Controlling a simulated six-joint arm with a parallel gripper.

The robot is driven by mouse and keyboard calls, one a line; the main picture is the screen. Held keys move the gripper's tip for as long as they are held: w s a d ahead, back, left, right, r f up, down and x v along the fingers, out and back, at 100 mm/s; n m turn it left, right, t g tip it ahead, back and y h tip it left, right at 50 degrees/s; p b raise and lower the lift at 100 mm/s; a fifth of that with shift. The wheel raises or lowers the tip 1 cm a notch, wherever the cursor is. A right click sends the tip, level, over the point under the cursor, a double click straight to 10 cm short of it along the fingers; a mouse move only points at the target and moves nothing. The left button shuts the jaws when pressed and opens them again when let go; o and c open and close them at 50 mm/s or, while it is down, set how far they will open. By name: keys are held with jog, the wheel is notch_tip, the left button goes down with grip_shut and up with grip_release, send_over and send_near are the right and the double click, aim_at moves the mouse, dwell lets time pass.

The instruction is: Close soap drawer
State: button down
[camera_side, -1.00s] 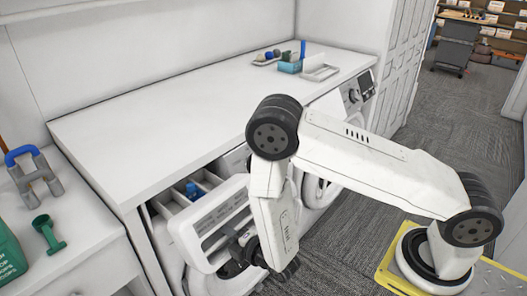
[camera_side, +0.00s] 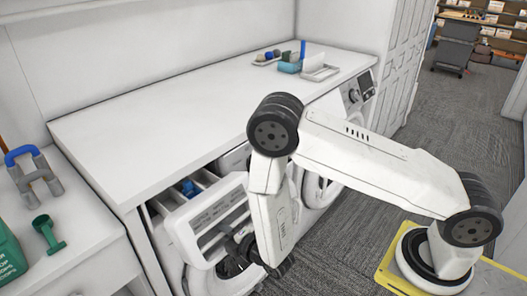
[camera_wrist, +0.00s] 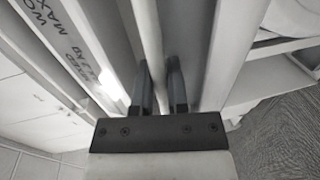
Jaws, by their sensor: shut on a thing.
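The soap drawer (camera_side: 208,222) is pulled partly out of the near washing machine in the side view, with its white front panel tilted in the picture. Its open compartments (camera_side: 170,200) show behind the panel, with a small blue part (camera_side: 190,188) among them. My gripper (camera_side: 238,244) is at the lower right of the drawer front. In the wrist view my gripper (camera_wrist: 160,82) has its dark fingers on both sides of a thin pale bar (camera_wrist: 150,45) of the drawer front. A panel with printed lettering (camera_wrist: 85,45) lies to its left. The fingertip contact is partly hidden.
A white countertop (camera_side: 200,120) extends over the machines. A second washer (camera_side: 320,190) stands to the right. At left, a side counter (camera_side: 65,262) holds a grey-and-blue item (camera_side: 35,175) and a green cup-like item (camera_side: 47,232). Carpet (camera_side: 345,250) is open in front.

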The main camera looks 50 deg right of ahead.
aim_at(216, 221)
jog(key=w, duration=1.1)
jog(key=shift+r, duration=0.1)
jog(key=c, duration=0.9)
grip_release()
jog(key=shift+w, duration=0.1)
jog(key=shift+c, duration=0.2)
jog(key=shift+s, duration=0.2)
jog(key=shift+s+r, duration=0.25)
jog(key=shift+s, duration=1)
jog(key=shift+s+r, duration=0.2)
jog(key=shift+s, duration=1)
jog(key=shift+s+r, duration=0.25)
jog(key=shift+s, duration=1)
